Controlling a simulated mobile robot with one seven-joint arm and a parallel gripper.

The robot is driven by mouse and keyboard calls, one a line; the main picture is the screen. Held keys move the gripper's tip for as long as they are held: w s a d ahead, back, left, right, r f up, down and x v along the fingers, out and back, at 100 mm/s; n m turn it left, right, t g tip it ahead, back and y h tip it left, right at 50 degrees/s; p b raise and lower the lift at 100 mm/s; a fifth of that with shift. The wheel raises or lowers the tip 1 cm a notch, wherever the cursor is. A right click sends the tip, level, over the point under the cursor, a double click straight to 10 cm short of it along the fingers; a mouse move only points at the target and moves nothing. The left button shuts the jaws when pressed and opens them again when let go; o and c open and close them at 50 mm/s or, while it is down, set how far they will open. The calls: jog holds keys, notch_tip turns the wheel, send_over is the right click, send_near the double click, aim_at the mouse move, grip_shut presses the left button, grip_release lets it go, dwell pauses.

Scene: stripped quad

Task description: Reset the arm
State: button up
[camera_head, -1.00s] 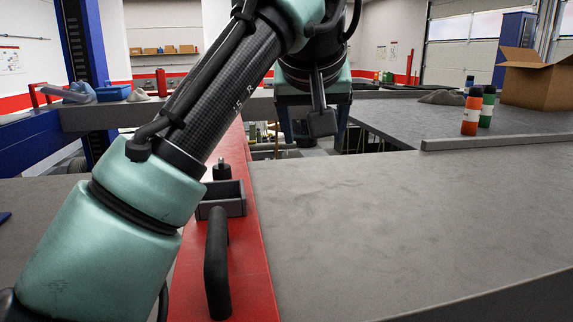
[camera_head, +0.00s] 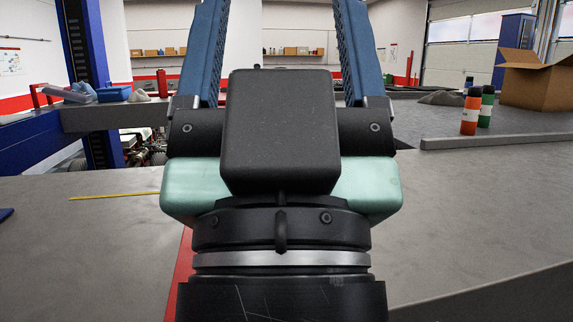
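My gripper (camera_head: 277,22) fills the middle of the head view, close to the camera. It is seen from behind, with its black body and pale green collar below and two blue fingers pointing up and away. The fingers are wide apart, with only the back wall and its shelves visible between them. Their tips reach the top edge of the picture, so the very ends may be cut off. My wrist hides most of the red strip (camera_head: 182,268) between the grey surfaces.
An orange bottle (camera_head: 470,114) and a green bottle (camera_head: 486,108) stand at right near an open cardboard box (camera_head: 537,82). A thin yellow strip (camera_head: 100,196) lies on the left grey surface. The right grey surface (camera_head: 480,200) is clear.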

notch_tip(320, 180, down, 12)
jog(key=b, duration=1)
jog(key=shift+w+d, duration=0.2)
jog(key=shift+w, duration=0.05)
